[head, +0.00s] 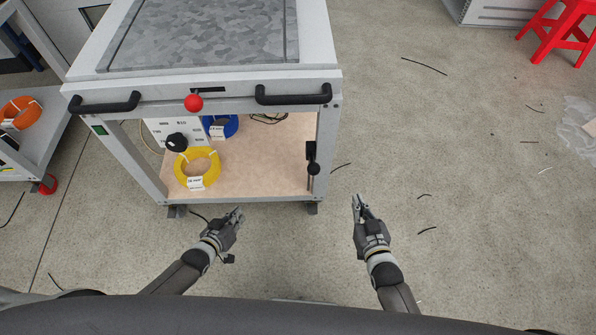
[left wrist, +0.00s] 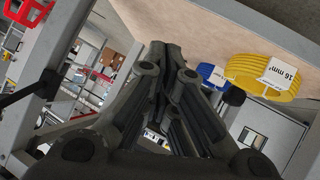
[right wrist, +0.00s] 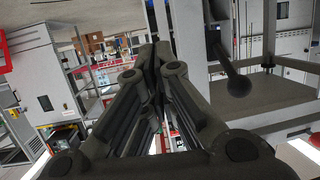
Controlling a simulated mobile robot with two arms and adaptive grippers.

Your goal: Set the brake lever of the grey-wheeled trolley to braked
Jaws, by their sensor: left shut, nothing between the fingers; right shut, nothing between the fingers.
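The trolley with grey wheels (head: 177,211) is the grey trolley (head: 327,110) in front of me. A black lever with a ball end (head: 313,165) hangs down on its right front post; it also shows in the right wrist view (right wrist: 236,82). A red knob (head: 193,102) sits below a dark slot in the top front edge, between two black handles. My left gripper (head: 239,212) is shut and empty, in front of the lower shelf's front edge. My right gripper (head: 357,202) is shut and empty, to the right of the lever and nearer me, apart from it.
Another trolley with a red wheel (head: 48,184) stands at the left. A red stool (head: 560,35) stands far right. Floor on the right is mostly clear.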

